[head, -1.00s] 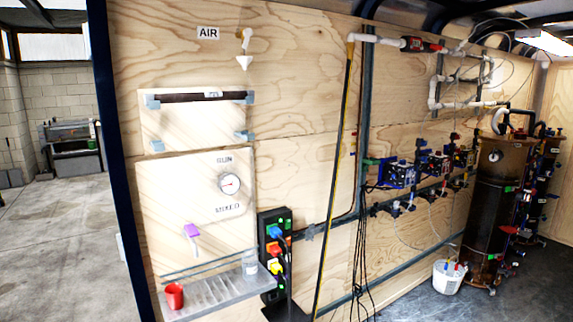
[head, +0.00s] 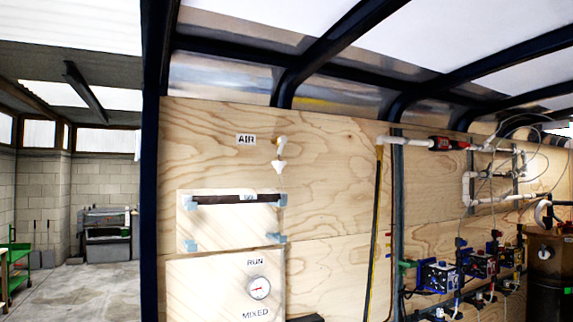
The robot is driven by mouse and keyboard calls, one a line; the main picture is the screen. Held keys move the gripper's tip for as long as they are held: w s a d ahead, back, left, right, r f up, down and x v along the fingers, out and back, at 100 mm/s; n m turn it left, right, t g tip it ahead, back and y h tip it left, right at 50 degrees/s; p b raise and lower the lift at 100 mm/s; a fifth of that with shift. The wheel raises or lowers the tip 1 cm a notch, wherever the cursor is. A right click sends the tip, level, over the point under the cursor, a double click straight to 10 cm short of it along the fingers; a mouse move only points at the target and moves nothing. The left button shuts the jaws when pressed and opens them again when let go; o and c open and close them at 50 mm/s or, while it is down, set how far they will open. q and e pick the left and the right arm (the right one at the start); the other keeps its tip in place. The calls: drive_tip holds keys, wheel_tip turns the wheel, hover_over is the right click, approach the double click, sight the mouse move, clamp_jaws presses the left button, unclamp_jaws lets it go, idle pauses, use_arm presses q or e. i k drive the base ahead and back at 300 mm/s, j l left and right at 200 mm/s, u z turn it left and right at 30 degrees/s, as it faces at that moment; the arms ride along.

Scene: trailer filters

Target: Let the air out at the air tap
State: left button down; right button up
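The air tap (head: 280,155) is a small white fitting with a yellowish top, high on the plywood wall (head: 335,180). A white cone-shaped piece hangs below it, with a thin line running down. The AIR label (head: 246,140) is just left of it. Whether the tap is open or shut cannot be told at this size. Neither of my grippers shows in the head view.
A dark bar on blue holders (head: 237,199) is below the tap, above a RUN/MIXED panel with a gauge (head: 259,288). White pipes with a red part (head: 440,144) and blue boxes (head: 437,276) are to the right. A concrete-floored room opens at left.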

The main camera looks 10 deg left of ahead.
sight(282, 140)
drive_tip(key=i+j, duration=0.2)
drive_tip(key=i, duration=0.25)
drive_tip(key=i+j+u, duration=0.1)
drive_tip(key=i+j, duration=0.15)
drive_tip(key=i, duration=0.25)
